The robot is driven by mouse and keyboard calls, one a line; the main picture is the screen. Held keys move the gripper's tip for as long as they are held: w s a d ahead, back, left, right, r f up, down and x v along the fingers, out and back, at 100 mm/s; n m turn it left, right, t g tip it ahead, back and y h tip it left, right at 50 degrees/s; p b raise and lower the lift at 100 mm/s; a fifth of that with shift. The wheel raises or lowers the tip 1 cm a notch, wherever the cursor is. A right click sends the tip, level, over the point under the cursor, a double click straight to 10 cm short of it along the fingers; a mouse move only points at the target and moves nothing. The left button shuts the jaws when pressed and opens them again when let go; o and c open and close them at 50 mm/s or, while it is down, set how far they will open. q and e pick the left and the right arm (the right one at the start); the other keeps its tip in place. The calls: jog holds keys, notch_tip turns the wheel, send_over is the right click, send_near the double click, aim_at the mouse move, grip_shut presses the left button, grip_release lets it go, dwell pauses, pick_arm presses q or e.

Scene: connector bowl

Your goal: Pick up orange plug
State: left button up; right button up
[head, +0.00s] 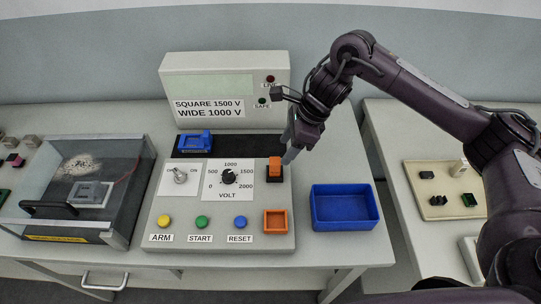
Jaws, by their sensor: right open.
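The orange plug (275,163) stands upright on a dark base at the right side of the grey test panel (170,233). My right gripper (290,156) comes in from the right and points down and to the left, with its fingertips close to the plug's right side. The jaws are open and nothing shows between them. I cannot tell whether a fingertip touches the plug. My left gripper is not in view.
An orange square frame (276,232) sits on the panel below the plug. A blue bin (345,222) stands right of the panel. A blue connector (195,142) lies at the panel's back left. A display box (222,64) rises behind. A clear-lidded case (75,180) stands left.

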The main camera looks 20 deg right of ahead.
aim_at(277, 160)
jog(key=x, duration=0.1)
jog(key=p+x, duration=0.2)
jog(key=shift+s+a+f, duration=0.1)
jog(key=shift+s+a, duration=0.2)
jog(key=x, duration=0.1)
jog(key=p+x, duration=0.1)
jog(key=x, duration=0.1)
jog(key=shift+w+d, duration=0.1)
jog(key=shift+w, duration=0.2)
jog(key=shift+f, duration=0.4)
jog(key=c, duration=0.9)
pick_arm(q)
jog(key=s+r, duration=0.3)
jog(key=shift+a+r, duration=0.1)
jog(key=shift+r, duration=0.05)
pick_arm(e)
jog(key=shift+r, duration=0.1)
jog(key=shift+c, duration=0.9)
